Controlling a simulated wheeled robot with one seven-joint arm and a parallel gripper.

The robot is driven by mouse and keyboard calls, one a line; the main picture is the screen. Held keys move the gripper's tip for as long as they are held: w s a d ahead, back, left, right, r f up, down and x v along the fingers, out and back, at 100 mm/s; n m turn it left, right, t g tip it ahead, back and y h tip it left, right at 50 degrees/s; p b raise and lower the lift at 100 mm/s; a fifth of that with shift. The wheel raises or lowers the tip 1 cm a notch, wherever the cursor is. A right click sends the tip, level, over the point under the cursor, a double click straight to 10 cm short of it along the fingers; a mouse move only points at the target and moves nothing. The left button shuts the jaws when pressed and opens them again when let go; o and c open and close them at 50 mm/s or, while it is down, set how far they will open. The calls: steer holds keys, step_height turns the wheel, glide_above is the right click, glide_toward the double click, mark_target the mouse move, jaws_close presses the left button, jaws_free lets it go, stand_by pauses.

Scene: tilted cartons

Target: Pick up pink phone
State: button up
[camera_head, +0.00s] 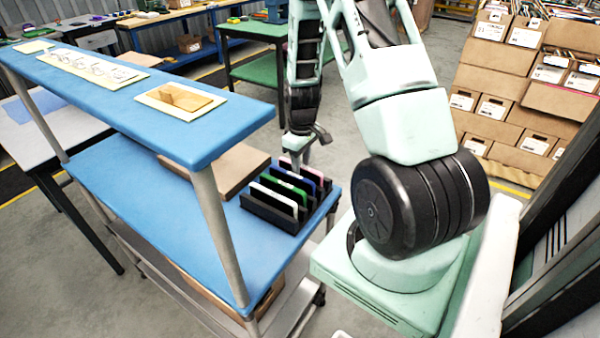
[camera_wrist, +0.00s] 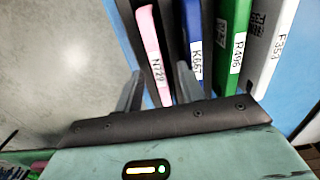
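The pink phone (camera_wrist: 150,50) stands on edge at the end of a row of phones, with a white label reading N729. In the head view its pink edge (camera_head: 311,176) shows at the back end of the black rack (camera_head: 262,208). My gripper (camera_wrist: 160,82) is open in the wrist view, with one finger on each side of the pink phone. Gaps show between the fingers and the phone. The right finger is between the pink phone and the blue phone (camera_wrist: 191,40). In the head view my gripper (camera_head: 300,160) is just above the rack's back end.
A green phone (camera_wrist: 233,45) and a white phone (camera_wrist: 272,40) stand beyond the blue one. The rack is on a blue shelf (camera_head: 150,210), next to a brown carton (camera_head: 230,168). A higher blue shelf (camera_head: 120,88) overhangs to the left. Grey floor is left of the pink phone.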

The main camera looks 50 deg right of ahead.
steer(key=shift+f, duration=0.6)
jaws_close()
steer(key=shift+r, duration=0.15)
